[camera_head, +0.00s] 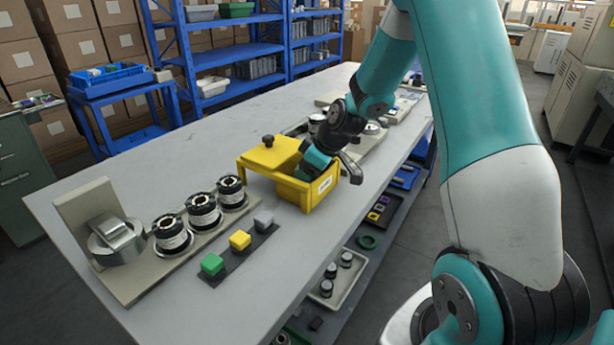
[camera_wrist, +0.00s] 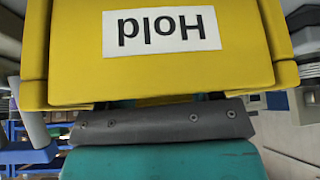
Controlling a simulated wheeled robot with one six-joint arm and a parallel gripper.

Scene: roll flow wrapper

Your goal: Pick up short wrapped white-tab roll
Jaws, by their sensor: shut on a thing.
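My gripper (camera_head: 330,166) is at the open right part of a yellow box (camera_head: 292,192), down by its rim. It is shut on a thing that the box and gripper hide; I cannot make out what. In the wrist view a grey finger bar (camera_wrist: 165,121) lies close against the yellow wall labelled "Hold" (camera_wrist: 162,31), which reads upside down. Several dark rolls with white labels (camera_head: 203,211) stand upright in a row on a beige plate left of the box. I cannot tell which roll is the short white-tab one.
A grey tape-like roll (camera_head: 118,240) sits at the plate's left end. A tray with small rolls (camera_head: 338,275) is on the lower shelf. The back left tabletop is clear.

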